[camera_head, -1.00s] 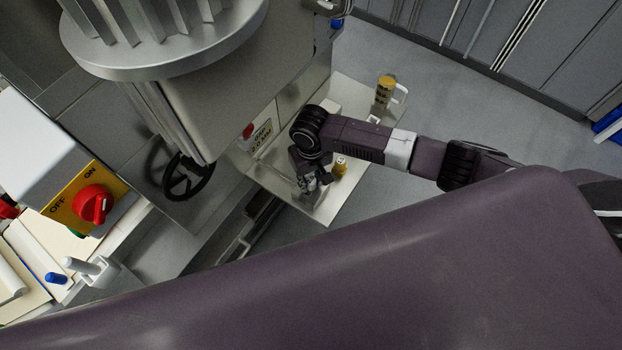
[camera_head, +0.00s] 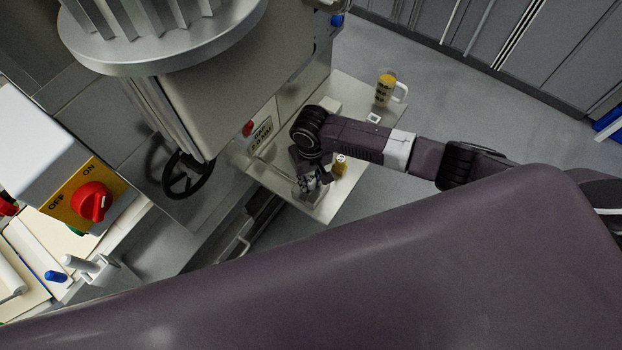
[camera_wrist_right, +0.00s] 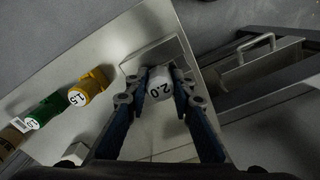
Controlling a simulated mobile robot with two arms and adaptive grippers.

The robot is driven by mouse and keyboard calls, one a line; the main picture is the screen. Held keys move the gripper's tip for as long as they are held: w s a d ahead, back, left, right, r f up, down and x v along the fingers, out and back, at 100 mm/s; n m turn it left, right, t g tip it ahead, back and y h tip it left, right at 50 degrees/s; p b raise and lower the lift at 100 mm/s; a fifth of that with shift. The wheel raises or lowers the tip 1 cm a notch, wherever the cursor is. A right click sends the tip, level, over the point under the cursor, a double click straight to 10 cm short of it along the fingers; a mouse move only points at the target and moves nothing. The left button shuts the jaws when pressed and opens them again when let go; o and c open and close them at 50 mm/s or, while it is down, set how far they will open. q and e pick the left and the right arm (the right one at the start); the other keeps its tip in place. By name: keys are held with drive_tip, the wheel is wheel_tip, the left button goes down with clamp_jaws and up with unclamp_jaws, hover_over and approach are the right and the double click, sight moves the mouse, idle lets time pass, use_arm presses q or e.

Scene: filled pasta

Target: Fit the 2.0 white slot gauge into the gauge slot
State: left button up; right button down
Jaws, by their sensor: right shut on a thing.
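The white slot gauge marked 2.0 (camera_wrist_right: 159,86) is between the fingers of my right gripper (camera_wrist_right: 160,98), which is shut on it. In the right wrist view its far end is at a square frame with a dark recess (camera_wrist_right: 168,52), which looks like the gauge slot. I cannot tell whether the gauge end is inside the recess or just above it. In the head view my right gripper (camera_head: 313,184) is low over the pale shelf (camera_head: 325,212); the gauge is mostly hidden there. My left gripper is not in view.
A small white block (camera_wrist_right: 76,153) is nearby. A machine with a gap sign (camera_head: 261,137) stands beside the shelf. A drawer handle (camera_wrist_right: 258,62) is at right.

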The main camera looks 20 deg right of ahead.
drive_tip(key=shift+s+f, duration=0.15)
idle(0.6)
drive_tip(key=c, duration=2)
unclamp_jaws()
drive_tip(key=o, duration=0.6)
drive_tip(key=shift+o, duration=0.2)
drive_tip(key=shift+p, duration=0.3)
wheel_tip(320, 180, up, 7)
drive_tip(key=p, duration=0.8)
